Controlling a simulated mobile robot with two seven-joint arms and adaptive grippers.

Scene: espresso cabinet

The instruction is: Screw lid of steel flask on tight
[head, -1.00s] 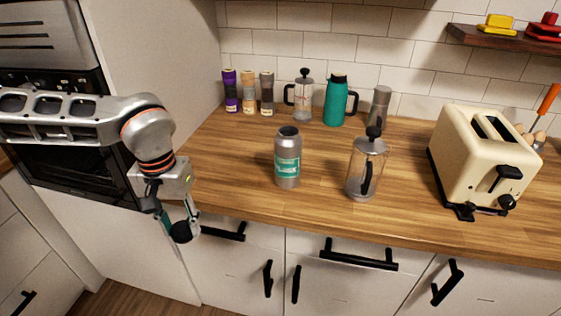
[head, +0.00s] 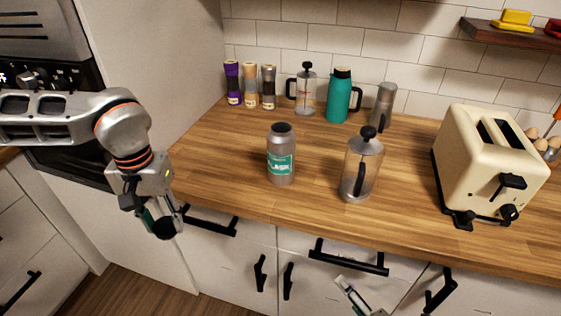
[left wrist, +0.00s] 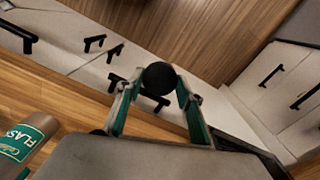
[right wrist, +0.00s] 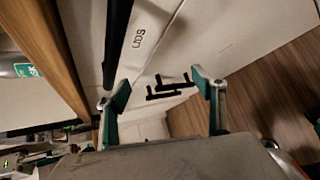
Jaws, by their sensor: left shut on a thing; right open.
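The steel flask (head: 281,160) stands upright on the wooden counter, grey with a green label and a dark open-looking top. Its labelled side shows at the left edge of the left wrist view (left wrist: 22,142), and part of it in the right wrist view (right wrist: 22,70). My left gripper (head: 163,228) is shut on a round black lid (left wrist: 159,78), held in front of the cabinets, left of and below the flask. My right gripper (right wrist: 166,95) is open and empty, low in front of the drawers; part of it shows at the bottom of the head view (head: 352,295).
A glass French press (head: 361,170) stands close right of the flask, and a cream toaster (head: 485,165) is farther right. A teal jug (head: 339,97), another press and grinders line the back wall. Counter left of the flask is clear. Black drawer handles (head: 348,258) protrude below the counter.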

